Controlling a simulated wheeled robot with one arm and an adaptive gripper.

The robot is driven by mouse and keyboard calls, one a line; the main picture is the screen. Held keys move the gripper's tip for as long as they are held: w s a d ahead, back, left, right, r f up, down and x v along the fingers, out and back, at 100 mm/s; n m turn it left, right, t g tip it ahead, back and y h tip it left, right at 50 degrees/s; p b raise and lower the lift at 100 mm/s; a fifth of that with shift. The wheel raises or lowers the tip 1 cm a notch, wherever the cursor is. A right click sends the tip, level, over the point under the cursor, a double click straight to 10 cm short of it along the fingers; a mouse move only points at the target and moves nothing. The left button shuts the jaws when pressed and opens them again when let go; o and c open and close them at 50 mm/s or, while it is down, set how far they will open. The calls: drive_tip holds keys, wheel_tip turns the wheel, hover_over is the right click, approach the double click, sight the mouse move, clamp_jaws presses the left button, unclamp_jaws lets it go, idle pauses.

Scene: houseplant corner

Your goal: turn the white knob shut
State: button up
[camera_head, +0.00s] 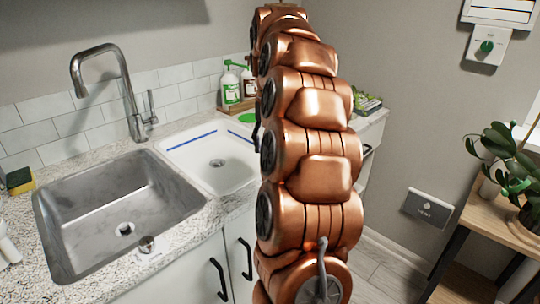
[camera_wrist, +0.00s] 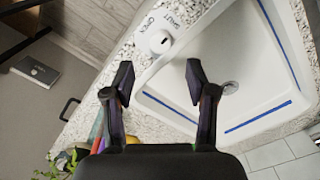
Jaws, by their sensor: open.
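The white knob (camera_wrist: 160,42) is a round dial on the speckled counter beside the white basin (camera_wrist: 214,93), in the wrist view. The words OPEN and SHUT are printed next to it. A small dark mark shows on its face, but I cannot tell exactly where it points. My gripper (camera_wrist: 159,72) is open and empty, its two dark fingers spread to either side of the picture below the knob. They look apart from the knob; the gap in height is unclear. In the head view my copper arm hides the knob and gripper.
A steel sink (camera_head: 68,205) with a tall faucet (camera_head: 128,90) is at the left. Bottles (camera_head: 230,86) stand behind the white basin. A plant (camera_head: 510,165) on a wooden stand (camera_head: 493,213) is at the right. A wall panel carries a green knob (camera_head: 487,46).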

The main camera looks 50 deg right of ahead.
drive_tip(key=shift+r, duration=2.45)
drive_tip(key=s+a+f+n+g, duration=0.1)
drive_tip(key=s+a+f+n, duration=0.25)
drive_tip(key=a, duration=0.75)
drive_tip(key=s+a+f+n, duration=0.2)
drive_tip(key=s+a+f, duration=0.15)
drive_tip(key=a, duration=0.75)
drive_tip(key=s+a+f+n+g, duration=0.1)
drive_tip(key=s+a+f+n, duration=0.1)
drive_tip(key=s+a+f, duration=0.55)
drive_tip(key=s+a+f+n+g, duration=0.1)
drive_tip(key=s+a+f+n, duration=0.3)
drive_tip(key=s, duration=0.7)
wheel_tip(320, 180, up, 14)
drive_tip(key=w+m+t+p, duration=0.1)
drive_tip(key=m+p, duration=0.1)
drive_tip(key=p, duration=1.2)
drive_tip(key=shift+w+d, duration=0.2)
drive_tip(key=shift+d, duration=0.2)
